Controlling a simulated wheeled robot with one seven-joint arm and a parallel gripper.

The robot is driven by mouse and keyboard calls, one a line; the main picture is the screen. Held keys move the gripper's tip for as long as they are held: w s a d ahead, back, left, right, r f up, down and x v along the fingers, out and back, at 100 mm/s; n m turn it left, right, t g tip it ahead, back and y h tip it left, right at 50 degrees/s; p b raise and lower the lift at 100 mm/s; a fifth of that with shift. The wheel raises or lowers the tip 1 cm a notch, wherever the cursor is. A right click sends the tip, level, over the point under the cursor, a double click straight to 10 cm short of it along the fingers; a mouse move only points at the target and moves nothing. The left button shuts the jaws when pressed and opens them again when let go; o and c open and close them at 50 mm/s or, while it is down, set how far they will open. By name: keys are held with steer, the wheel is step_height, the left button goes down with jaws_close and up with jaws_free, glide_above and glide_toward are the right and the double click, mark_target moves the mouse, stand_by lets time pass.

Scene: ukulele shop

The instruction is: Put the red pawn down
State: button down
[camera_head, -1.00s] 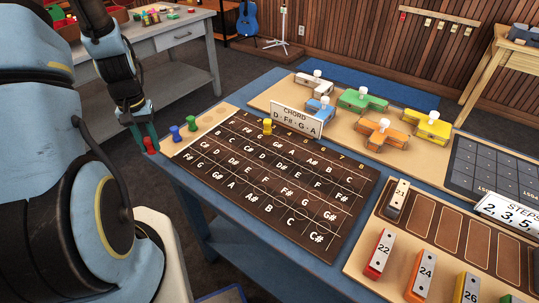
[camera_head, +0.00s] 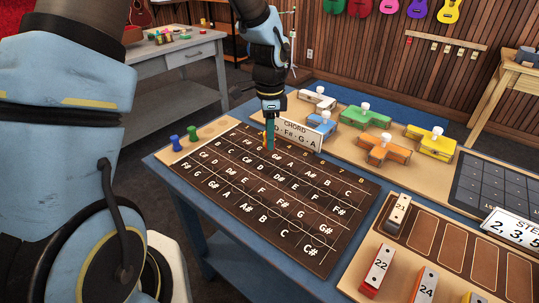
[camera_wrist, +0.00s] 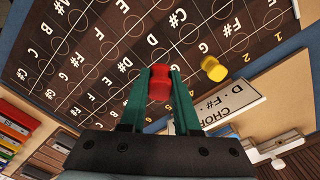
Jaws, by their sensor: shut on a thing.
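My gripper (camera_head: 269,142) is over the far part of the dark lettered fretboard board (camera_head: 285,205), just in front of the chord sign (camera_head: 298,134). In the wrist view its green fingers (camera_wrist: 160,92) are shut on the red pawn (camera_wrist: 159,82). The pawn is over the board; I cannot tell whether its base touches it. In the head view my gripper mostly hides both pawns.
Colored clamp-like blocks (camera_head: 366,117) stand behind the board. Numbered bars (camera_head: 378,270) lie at the right front. The board's near part is clear.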

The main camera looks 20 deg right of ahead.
mark_target(269, 163)
steer(key=shift+f+p, duration=0.45)
steer(key=shift+f, duration=2.45)
steer(key=shift+f, duration=0.15)
steer(key=c, duration=0.6)
jaws_free()
steer(key=shift+c, duration=0.2)
step_height(269, 163, up, 12)
steer(key=shift+r+b, duration=0.2)
steer(key=shift+b, duration=1.05)
steer(key=s+a+n, duration=0.2)
steer(key=a+n, duration=0.8)
steer(key=a, duration=0.5)
steer(key=s+a+n+t, duration=0.1)
steer(key=s+a+n, duration=0.1)
steer(key=a+n, duration=0.8)
steer(key=a, duration=0.5)
steer(key=shift+a+r+t, duration=0.15)
steer(key=shift+r+t, duration=0.15)
